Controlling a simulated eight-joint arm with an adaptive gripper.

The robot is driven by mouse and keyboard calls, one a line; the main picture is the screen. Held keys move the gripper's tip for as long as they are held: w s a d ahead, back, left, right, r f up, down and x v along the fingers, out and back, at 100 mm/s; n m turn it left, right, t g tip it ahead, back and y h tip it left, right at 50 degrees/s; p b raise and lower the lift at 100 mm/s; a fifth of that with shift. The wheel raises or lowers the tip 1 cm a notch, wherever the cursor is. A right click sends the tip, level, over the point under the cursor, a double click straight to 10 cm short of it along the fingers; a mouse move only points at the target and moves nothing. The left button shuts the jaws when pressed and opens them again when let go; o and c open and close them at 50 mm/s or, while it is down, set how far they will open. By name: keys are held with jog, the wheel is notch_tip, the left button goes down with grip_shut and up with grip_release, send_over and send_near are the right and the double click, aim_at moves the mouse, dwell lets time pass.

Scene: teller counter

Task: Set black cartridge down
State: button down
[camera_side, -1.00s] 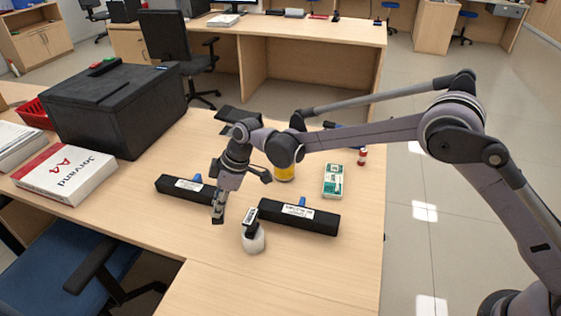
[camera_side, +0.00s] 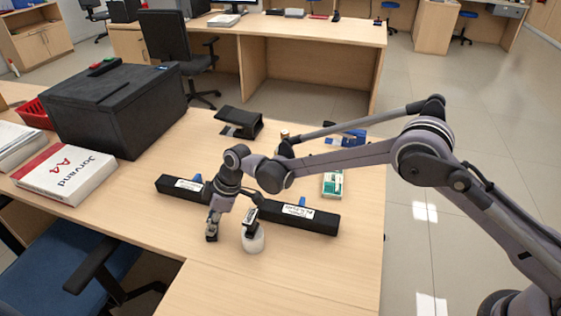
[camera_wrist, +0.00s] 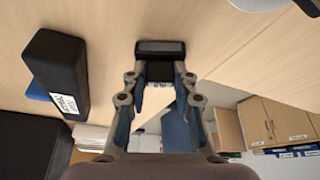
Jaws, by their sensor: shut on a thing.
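My gripper (camera_wrist: 160,75) is shut on a small black block, the black cartridge (camera_wrist: 160,48), which lies across the fingertips in the wrist view. In the side view my gripper (camera_side: 212,226) points down over the front of the counter. The cartridge is small and dark at the fingertips there, low over the wood. I cannot tell whether it touches the counter.
Two long black boxes with white labels, one left (camera_side: 170,186) and one right (camera_side: 322,221), lie behind my gripper. A green-and-white box (camera_side: 332,186) is farther right. A paper pack (camera_side: 65,173) and black case (camera_side: 115,105) are left. Bare counter (camera_side: 215,275) lies in front.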

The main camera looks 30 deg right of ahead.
jog(key=c, duration=1.1)
grip_release()
jog(key=shift+o, duration=0.2)
jog(key=v, duration=1.2)
jog(key=s+d+r+m+t+h, duration=0.1)
jog(key=s+d+r+m, duration=0.1)
jog(key=s+d+r, duration=0.3)
jog(key=s+d+r+m+t, duration=0.15)
jog(key=d+r, duration=0.25)
jog(key=d, duration=0.4)
jog(key=s+d+r+m+h, duration=0.1)
jog(key=s+d+r+m, duration=0.1)
jog(key=d+r+m, duration=0.3)
jog(key=s+d+f+m+t+h, duration=0.1)
jog(key=s+d+f+m, duration=0.1)
jog(key=s+d, duration=0.5)
jog(key=s+d+f+m+t+h, duration=0.1)
jog(key=s+d+f+m+t, duration=0.1)
jog(key=s+d, duration=0.6)
jog(key=shift+s+d+m, duration=0.15)
jog(key=shift+s+m, duration=0.3)
jog(key=shift+s, duration=0.7)
jog(key=shift+f, duration=0.15)
